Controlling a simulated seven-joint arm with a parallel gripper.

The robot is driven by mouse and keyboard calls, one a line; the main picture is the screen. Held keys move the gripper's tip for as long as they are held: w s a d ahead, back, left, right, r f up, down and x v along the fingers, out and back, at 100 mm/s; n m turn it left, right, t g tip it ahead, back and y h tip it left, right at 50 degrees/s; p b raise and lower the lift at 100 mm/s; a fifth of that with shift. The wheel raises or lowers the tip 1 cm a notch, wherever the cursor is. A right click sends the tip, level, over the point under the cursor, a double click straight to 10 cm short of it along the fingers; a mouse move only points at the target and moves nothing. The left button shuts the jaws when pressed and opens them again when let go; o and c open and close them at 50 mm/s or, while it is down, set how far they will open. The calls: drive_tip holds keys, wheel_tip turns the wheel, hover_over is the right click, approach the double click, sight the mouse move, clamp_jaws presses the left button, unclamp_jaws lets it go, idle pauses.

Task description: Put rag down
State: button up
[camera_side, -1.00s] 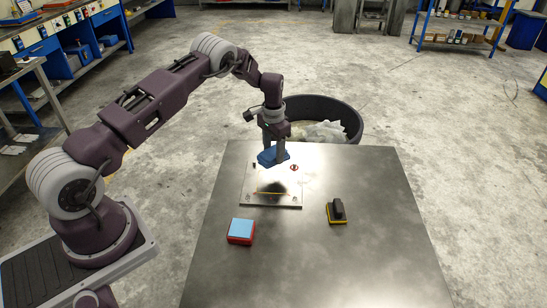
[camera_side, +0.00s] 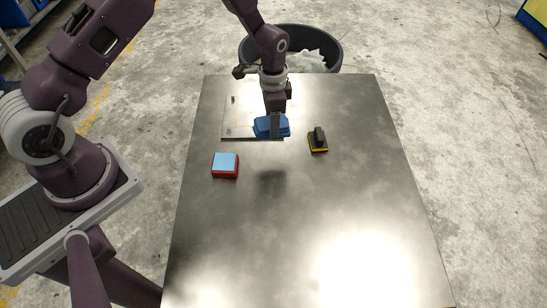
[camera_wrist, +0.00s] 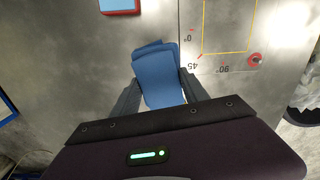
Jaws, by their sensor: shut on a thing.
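The rag (camera_side: 271,127) is a folded blue cloth. My gripper (camera_side: 274,128) is shut on it and holds it above the table, with a dark shadow below and nearer the camera. In the wrist view the blue rag (camera_wrist: 160,75) sits between my two dark fingers, its far end sticking out beyond them. In the side view the rag and gripper cover part of the front of the marked plate.
The metal table (camera_side: 320,215) is clear across its near half. A plate with angle marks (camera_side: 240,115) lies toward the back. A red box with light-blue top (camera_side: 225,165) stands left, a black-and-yellow block tool (camera_side: 318,140) right. A dark round bin (camera_side: 330,55) stands behind the table.

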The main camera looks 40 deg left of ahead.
sight(275, 162)
drive_tip(key=shift+m, duration=0.8)
drive_tip(key=s+d+f, duration=0.1)
drive_tip(key=f, duration=0.2)
drive_tip(key=d+f, duration=0.1)
drive_tip(key=f, duration=0.2)
drive_tip(key=s+d+f, duration=0.1)
drive_tip(key=f, duration=0.2)
drive_tip(key=shift+s+d+f, duration=0.2)
drive_tip(key=shift+s, duration=0.1)
drive_tip(key=shift+f, duration=0.1)
drive_tip(key=o, duration=1.5)
drive_tip(key=shift+c, duration=0.2)
